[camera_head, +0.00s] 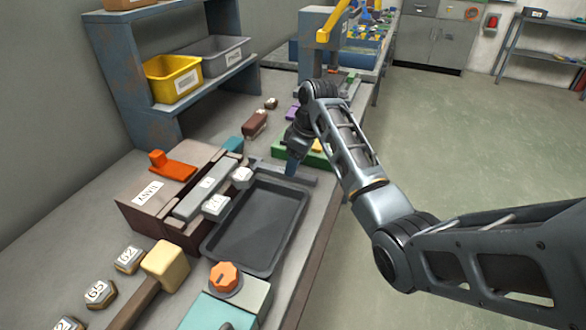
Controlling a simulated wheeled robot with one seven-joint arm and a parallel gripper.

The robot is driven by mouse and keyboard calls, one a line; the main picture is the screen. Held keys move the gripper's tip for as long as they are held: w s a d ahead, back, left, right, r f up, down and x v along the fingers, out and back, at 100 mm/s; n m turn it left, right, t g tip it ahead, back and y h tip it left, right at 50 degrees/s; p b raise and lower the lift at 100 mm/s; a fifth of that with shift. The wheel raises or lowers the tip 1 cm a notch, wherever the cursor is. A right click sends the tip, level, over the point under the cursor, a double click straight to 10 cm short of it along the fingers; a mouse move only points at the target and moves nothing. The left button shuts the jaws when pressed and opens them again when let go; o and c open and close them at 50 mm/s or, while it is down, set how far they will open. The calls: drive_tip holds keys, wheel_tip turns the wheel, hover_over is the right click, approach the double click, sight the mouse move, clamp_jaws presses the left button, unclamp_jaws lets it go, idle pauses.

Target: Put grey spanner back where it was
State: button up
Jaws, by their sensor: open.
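My gripper (291,168) points down past the far end of the black tray (205,246), with its fingertips close to a long grey piece. This long grey piece (268,169) lies along the far side of the tray. It may be the grey spanner, but its shape is too small and partly covered by my gripper to be sure. My gripper is open, and I see nothing held between the fingers. The tray looks empty and dark inside.
Left of the tray stands a brown block (138,221) with an orange handle (172,166) and white labelled parts. Nearer are a yellow-headed mallet (166,264) and an orange knob (225,277). A green block (279,151) lies behind my gripper. Bins stand on the shelf (150,127).

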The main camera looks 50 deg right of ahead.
drive_tip(key=v, duration=0.9)
drive_tip(key=shift+f, duration=0.1)
